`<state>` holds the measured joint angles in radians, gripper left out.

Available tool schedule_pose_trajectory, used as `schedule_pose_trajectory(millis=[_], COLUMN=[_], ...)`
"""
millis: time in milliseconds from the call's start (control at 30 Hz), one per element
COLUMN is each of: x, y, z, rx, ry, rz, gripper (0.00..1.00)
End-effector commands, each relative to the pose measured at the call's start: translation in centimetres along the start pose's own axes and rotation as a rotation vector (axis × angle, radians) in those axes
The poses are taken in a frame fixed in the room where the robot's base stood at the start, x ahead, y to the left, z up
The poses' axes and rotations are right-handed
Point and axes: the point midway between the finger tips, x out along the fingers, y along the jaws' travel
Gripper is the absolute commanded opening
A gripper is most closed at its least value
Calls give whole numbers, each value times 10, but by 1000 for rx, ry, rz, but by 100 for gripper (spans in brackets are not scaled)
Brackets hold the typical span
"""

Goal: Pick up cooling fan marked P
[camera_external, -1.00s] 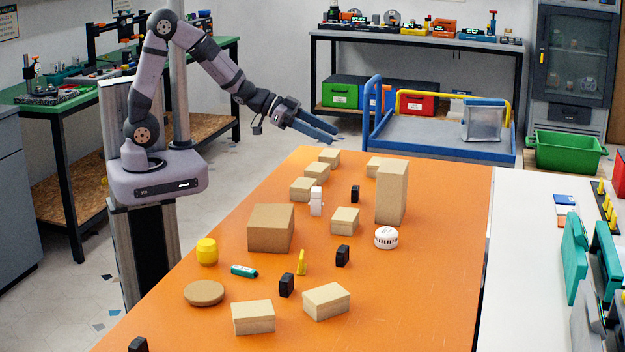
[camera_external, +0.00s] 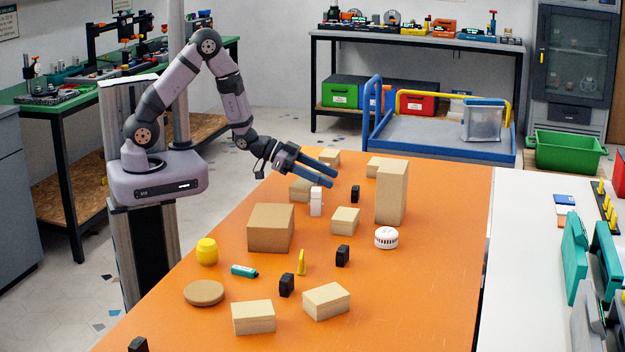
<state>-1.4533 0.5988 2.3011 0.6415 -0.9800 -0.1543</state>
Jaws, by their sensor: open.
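Several small black blocks stand on the orange table: one (camera_external: 355,194) towards the back beside the tall box, one (camera_external: 342,256) in the middle, one (camera_external: 286,285) nearer the front and one (camera_external: 138,345) cut by the bottom edge. They may be cooling fans, but no letter P is readable on any of them. My gripper (camera_external: 334,174) is open and empty, its blue fingers pointing right over the back of the table. It appears above table height, up and left of the rear black block and apart from it in the picture.
Cardboard boxes stand around: a tall one (camera_external: 391,195), a large one (camera_external: 271,228) and several low ones. A white bottle-like item (camera_external: 316,201), a white round item (camera_external: 386,238), a yellow jar (camera_external: 207,251) and a teal cylinder (camera_external: 244,271) also stand or lie there. The table's right front is clear.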

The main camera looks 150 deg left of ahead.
Motion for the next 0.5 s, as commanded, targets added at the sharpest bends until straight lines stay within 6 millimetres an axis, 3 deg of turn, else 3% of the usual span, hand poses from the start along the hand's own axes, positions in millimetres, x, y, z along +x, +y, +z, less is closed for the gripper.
schedule_pose_trajectory(millis=[200,500], x=[16,24], y=[0,0], z=[0,0], rx=[-1,-1], ry=[-2,-2], rz=[1,1], gripper=[53,53])
